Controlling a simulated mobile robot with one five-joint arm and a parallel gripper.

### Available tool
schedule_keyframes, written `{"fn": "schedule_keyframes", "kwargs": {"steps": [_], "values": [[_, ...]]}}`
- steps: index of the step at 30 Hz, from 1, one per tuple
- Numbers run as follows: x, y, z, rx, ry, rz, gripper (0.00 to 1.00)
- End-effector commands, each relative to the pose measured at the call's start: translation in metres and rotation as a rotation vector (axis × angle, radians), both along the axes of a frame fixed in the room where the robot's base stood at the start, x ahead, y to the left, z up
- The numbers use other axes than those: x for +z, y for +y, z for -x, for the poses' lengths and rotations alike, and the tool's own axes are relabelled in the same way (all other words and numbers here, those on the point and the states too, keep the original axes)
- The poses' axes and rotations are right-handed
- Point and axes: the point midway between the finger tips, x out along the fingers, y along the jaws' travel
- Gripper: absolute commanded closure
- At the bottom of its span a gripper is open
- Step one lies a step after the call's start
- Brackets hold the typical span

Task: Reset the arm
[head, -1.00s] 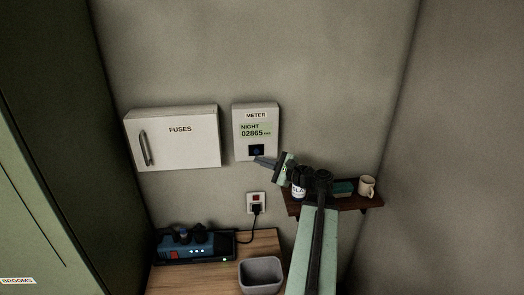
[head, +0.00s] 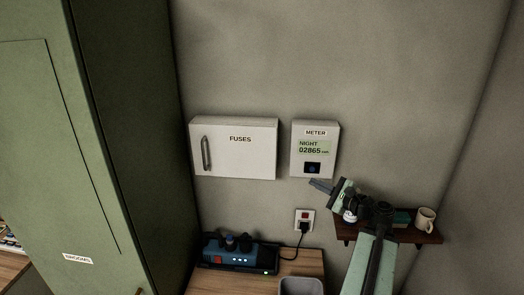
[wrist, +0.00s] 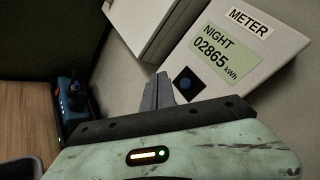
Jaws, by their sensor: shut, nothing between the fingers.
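My gripper (head: 321,187) is at the end of my pale green arm, at the lower right of the head view. It points left, just below the meter box (head: 315,150), with its fingers together and nothing between them. In the wrist view my gripper (wrist: 158,88) shows as dark closed fingers in front of the wall. The meter (wrist: 225,62) there reads NIGHT 02865 kWh, with a dark blue button (wrist: 186,84) just right of the fingertips. I cannot tell whether the fingers touch anything.
A white FUSES box (head: 234,150) hangs left of the meter. A wall socket (head: 304,219) with a plug sits below. A wooden shelf (head: 428,237) holds a mug (head: 425,219). A green cabinet (head: 130,130) stands left.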

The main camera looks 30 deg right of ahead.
Motion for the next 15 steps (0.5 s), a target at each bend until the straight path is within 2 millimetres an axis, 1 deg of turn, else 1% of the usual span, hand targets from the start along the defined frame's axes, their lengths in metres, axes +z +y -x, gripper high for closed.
{"fn": "schedule_keyframes", "kwargs": {"steps": [4, 5, 7, 8, 11, 12, 14, 15], "values": [[-0.002, 0.004, -0.003, 0.007, 0.0, 0.001, 1.0], [-0.004, 0.008, -0.007, 0.016, 0.0, 0.0, 1.0], [-0.01, 0.025, -0.021, 0.05, 0.0, 0.0, 1.0], [-0.014, 0.035, -0.029, 0.07, 0.0, 0.0, 1.0], [-0.027, 0.08, -0.062, 0.156, 0.0, 0.0, 1.0], [-0.033, 0.1, -0.074, 0.192, 0.0, 0.0, 1.0], [-0.041, 0.13, -0.092, 0.246, 0.004, 0.002, 1.0], [-0.048, 0.15, -0.102, 0.28, 0.012, 0.009, 1.0]]}}
